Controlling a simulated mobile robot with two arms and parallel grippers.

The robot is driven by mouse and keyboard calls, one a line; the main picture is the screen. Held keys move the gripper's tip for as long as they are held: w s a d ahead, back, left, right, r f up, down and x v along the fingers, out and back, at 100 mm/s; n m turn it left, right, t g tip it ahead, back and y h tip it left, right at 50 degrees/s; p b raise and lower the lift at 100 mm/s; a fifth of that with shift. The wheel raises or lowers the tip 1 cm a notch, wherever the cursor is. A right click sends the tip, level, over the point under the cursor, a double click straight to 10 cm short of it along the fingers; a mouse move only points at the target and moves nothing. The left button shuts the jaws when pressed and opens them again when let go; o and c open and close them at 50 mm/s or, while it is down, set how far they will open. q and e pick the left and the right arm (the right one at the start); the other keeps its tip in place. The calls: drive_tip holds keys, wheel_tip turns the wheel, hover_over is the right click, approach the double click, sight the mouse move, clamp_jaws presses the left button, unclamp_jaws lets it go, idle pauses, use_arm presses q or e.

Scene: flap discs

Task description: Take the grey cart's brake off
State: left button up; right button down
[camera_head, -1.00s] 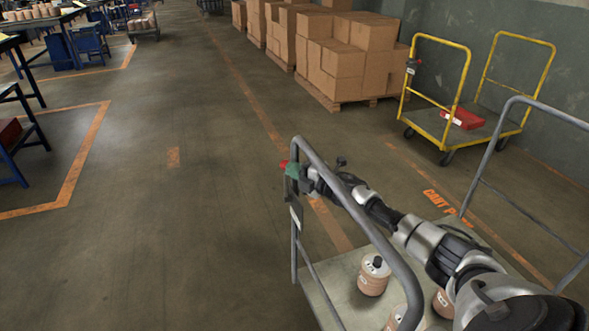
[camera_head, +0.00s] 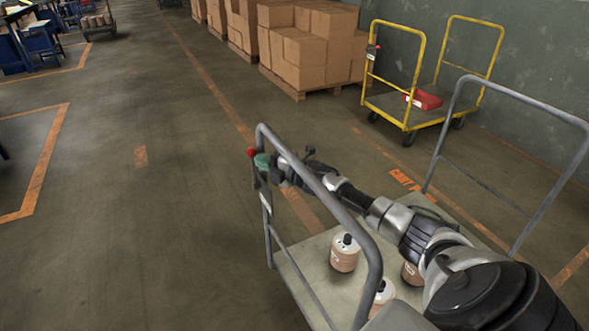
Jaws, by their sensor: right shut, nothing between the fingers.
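The grey cart (camera_head: 268,243) stands at the lower right, with a tubular handle at each end. On its near-left handle are a green part (camera_head: 262,161) and a red knob (camera_head: 252,152), seemingly the brake lever. My right arm reaches across the cart to this handle. My right gripper (camera_head: 273,168) is shut and empty, close beside the green part; whether it touches is unclear. The handle tube and wrist hide part of the fingers. My left gripper is out of view.
Several copper-coloured spools (camera_head: 344,254) stand on the cart's deck, under my arm. A yellow cart (camera_head: 408,125) with a red box (camera_head: 423,99) stands by the wall. Stacked cartons (camera_head: 310,55) are at the back.

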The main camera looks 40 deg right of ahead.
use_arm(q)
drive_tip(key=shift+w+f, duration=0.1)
use_arm(e)
drive_tip(key=r+v, duration=0.1)
drive_tip(key=v, duration=0.8)
drive_tip(key=shift+d, duration=0.3)
drive_tip(key=shift+s+r, duration=0.1)
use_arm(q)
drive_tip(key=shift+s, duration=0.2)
